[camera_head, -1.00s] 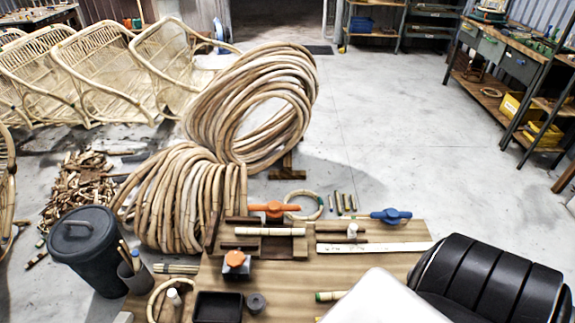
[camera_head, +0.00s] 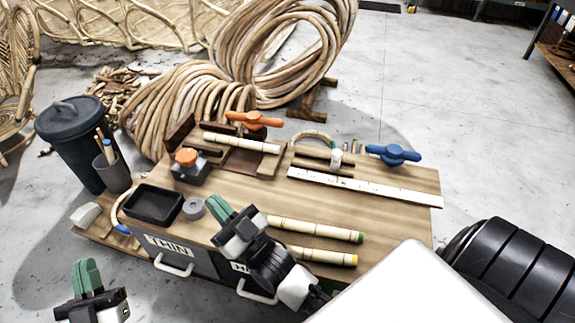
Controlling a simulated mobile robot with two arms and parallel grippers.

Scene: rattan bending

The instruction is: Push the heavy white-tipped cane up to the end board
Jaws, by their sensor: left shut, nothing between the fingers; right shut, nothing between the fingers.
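A pale jointed cane (camera_head: 240,143) lies in a dark brown wooden jig (camera_head: 238,162) at the back left of the bench top. Its end colour is too small to tell surely. A brown upright board (camera_head: 181,131) stands close by its left end; I cannot tell whether they touch. My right gripper (camera_head: 226,212), with green fingertips, is shut and empty over the front of the bench, nearer than the cane and apart from it. My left gripper (camera_head: 88,274) is shut and empty at the bottom left, off the bench.
A green-tipped cane (camera_head: 315,230) and a yellow-tipped cane (camera_head: 322,257) lie at the front. An orange clamp handle (camera_head: 254,119), blue clamp handle (camera_head: 393,154), white ruler (camera_head: 365,187), black tray (camera_head: 153,205) and orange-topped block (camera_head: 187,164) occupy the bench (camera_head: 410,222).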

